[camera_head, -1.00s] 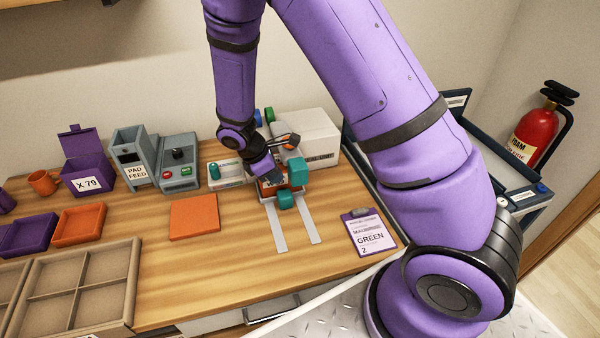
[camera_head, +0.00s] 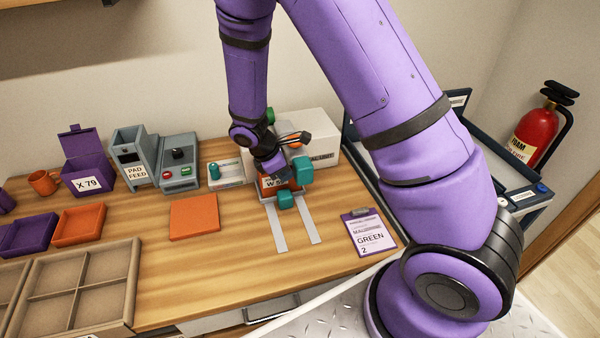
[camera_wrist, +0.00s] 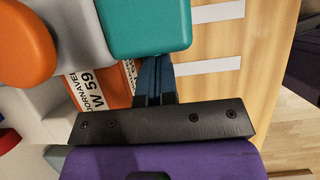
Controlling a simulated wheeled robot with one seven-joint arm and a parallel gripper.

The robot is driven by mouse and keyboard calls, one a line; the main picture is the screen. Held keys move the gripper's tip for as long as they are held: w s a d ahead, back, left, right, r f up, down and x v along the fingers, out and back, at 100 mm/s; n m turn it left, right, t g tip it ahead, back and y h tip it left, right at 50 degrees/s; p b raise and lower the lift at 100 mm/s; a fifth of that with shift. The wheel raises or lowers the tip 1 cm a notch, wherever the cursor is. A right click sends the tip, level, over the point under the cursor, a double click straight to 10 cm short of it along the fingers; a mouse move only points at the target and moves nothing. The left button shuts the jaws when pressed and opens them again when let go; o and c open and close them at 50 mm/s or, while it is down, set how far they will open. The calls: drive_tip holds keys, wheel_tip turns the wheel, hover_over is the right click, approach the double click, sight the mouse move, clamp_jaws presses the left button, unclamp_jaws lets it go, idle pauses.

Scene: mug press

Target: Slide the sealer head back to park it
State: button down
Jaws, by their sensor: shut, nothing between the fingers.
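The sealer sits at the back right of the bench, at the far end of two pale rails (camera_head: 277,232). Its orange body (camera_head: 270,191) bears a "W 59" label; the label also shows in the wrist view (camera_wrist: 93,88). A teal block (camera_head: 303,171) stands at its right and fills the top of the wrist view (camera_wrist: 150,25). A smaller teal piece (camera_head: 286,200) is at the front. My gripper (camera_head: 279,175) is shut and empty, beside the teal block. In the wrist view its fingertips (camera_wrist: 155,70) reach the block's edge; I cannot tell whether they touch. My arm hides part of the sealer.
A white box (camera_head: 320,130) stands behind. A clipboard (camera_head: 369,232) lies right of the rails. The front ends of the rails are clear.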

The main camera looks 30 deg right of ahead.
drive_tip(key=shift+s+d, duration=0.25)
drive_tip(key=shift+d, duration=1.1)
drive_tip(key=shift+s+d, duration=0.3)
drive_tip(key=shift+d, duration=1.05)
drive_tip(key=shift+s+d, duration=0.25)
drive_tip(key=shift+d, duration=1.1)
wheel_tip(320, 180, up, 9)
wheel_tip(320, 180, up, 18)
drive_tip(key=m+t+y, duration=0.3)
drive_tip(key=m, duration=0.5)
hover_over(309, 160)
drive_tip(key=s, duration=0.9)
drive_tip(key=s+a+r+m+t+y, duration=0.2)
drive_tip(key=s+r+m, duration=0.5)
drive_tip(key=s, duration=0.7)
wheel_tip(309, 160, up, 2)
drive_tip(key=shift+s+a+r+m+t, duration=0.1)
drive_tip(key=shift+s+a+m+t, duration=0.15)
drive_tip(key=shift+m+t, duration=0.25)
